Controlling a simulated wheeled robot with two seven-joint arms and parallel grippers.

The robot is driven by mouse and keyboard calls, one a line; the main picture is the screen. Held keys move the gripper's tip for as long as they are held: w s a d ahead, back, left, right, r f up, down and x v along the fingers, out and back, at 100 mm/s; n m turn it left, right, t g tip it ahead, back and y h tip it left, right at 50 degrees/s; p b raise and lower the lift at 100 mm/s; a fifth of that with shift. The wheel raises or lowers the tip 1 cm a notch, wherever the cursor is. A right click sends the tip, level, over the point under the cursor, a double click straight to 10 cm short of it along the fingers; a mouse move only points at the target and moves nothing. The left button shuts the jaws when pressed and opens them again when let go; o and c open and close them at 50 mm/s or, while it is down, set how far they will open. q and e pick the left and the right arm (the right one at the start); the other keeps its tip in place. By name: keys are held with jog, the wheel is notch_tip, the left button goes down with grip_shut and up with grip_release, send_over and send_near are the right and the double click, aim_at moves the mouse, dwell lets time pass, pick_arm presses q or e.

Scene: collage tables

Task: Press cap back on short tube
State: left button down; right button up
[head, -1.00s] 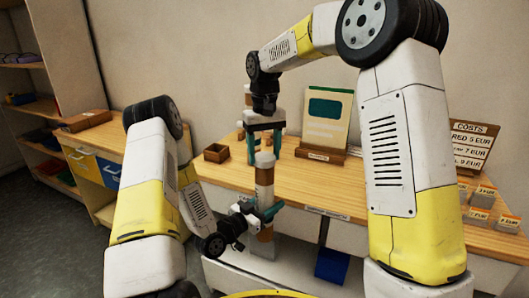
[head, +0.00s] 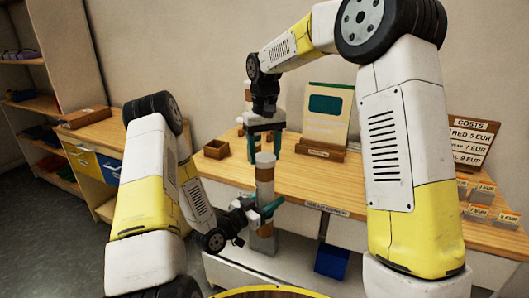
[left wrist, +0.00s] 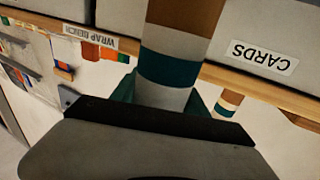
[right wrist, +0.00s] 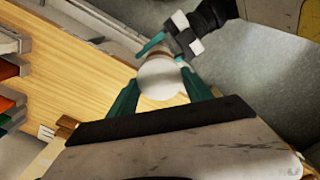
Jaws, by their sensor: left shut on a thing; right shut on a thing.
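The tube (head: 264,192) stands upright in the head view, with brown and pale bands; its brown part also shows in the left wrist view (left wrist: 185,17). My left gripper (head: 262,212) is shut around the tube's middle from the side. The cap (head: 264,157) is the pale piece at the tube's top; its round top shows in the right wrist view (right wrist: 160,82). My right gripper (head: 264,151) points down from above and is shut on the cap. No gap shows between cap and tube, but how far the cap is seated cannot be told.
The wooden table (head: 330,185) lies behind the tube. A small brown box (head: 216,148) and a green-and-cream board (head: 326,115) stand on it. A costs sign (head: 470,140) and several small price cards are at the right. A blue bin (head: 331,262) is below the front edge.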

jog(key=shift+f, duration=0.4)
jog(key=o, duration=1.4)
jog(key=shift+c, duration=0.2)
jog(key=shift+r, duration=0.1)
notch_tip(320, 180, up, 12)
